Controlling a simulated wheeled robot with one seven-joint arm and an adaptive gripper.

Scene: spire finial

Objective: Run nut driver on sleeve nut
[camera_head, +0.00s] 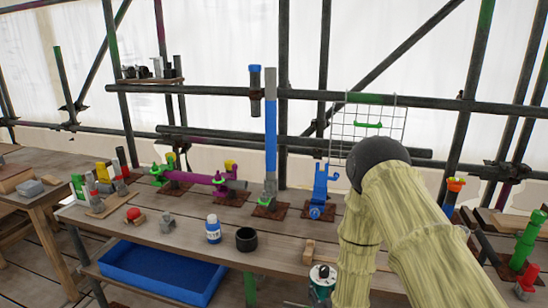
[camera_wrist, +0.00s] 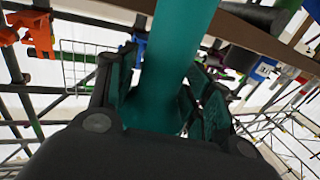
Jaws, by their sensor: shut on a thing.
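My gripper (camera_wrist: 165,75) shows in the wrist view, its dark fingers shut around a smooth teal cylinder (camera_wrist: 178,35). The cylinder looks like the nut driver's body; its working end is out of view. In the head view my arm covers the right side, and my gripper is hidden. I cannot pick out the sleeve nut for certain. An upright post with a blue sleeve (camera_head: 270,125) stands on the bench, and a purple horizontal pipe (camera_head: 190,177) lies to its left.
A blue tray (camera_head: 155,272) sits below. Scaffold tubes and a wire grid (camera_head: 367,123) stand behind. A green fitting (camera_head: 525,240) stands at right.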

